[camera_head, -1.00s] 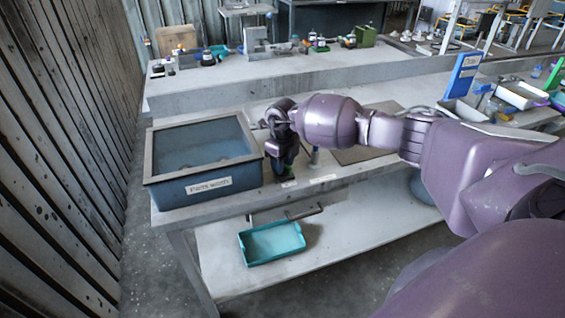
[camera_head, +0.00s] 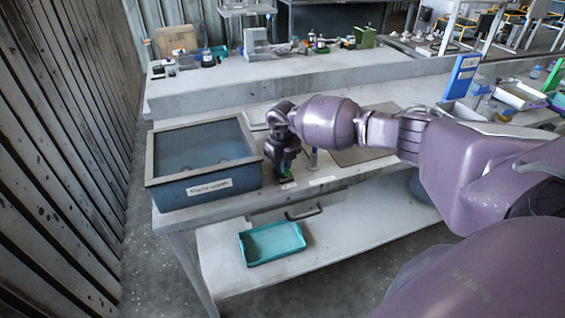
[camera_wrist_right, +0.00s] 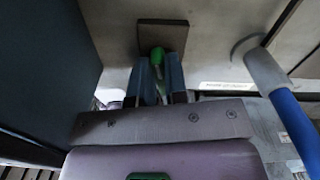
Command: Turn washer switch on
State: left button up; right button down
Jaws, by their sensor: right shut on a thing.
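The parts washer (camera_head: 205,188) is a blue-grey open tank with a white label, at the left end of the near bench. Its switch appears to be the small green-tipped lever (camera_wrist_right: 157,54) on a dark square plate, shown in the right wrist view. My right gripper (camera_head: 284,176) points down at the bench just right of the tank. In the right wrist view its two fingers (camera_wrist_right: 160,78) stand on either side of the green lever and are shut on it. The lever's lower part is hidden between the fingers. My left gripper is not in view.
A blue-handled tool or hose (camera_wrist_right: 292,125) stands close to the right of the gripper. A teal tray (camera_head: 272,243) lies on the lower shelf, near a dark handle (camera_head: 303,212). A slatted wall (camera_head: 65,150) is at the left. The rear bench holds several small items.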

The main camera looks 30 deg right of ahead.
jog(key=m+p, duration=0.1)
jog(key=m, duration=0.1)
jog(key=m+p, duration=0.1)
jog(key=m, duration=0.2)
jog(key=shift+d+r, duration=0.15)
jog(key=shift+d, duration=0.05)
jog(key=shift+m+p, duration=0.5)
jog(key=shift+m, duration=0.4)
jog(key=shift+d+m+p, duration=0.1)
jog(key=shift+m+p, duration=0.3)
jog(key=shift+m, duration=0.5)
jog(key=c, duration=1.1)
grip_release()
jog(key=shift+s, duration=0.1)
jog(key=shift+c, duration=0.2)
notch_tip(320, 180, up, 11)
jog(key=shift+f+b, duration=0.2)
jog(key=shift+b, duration=0.2)
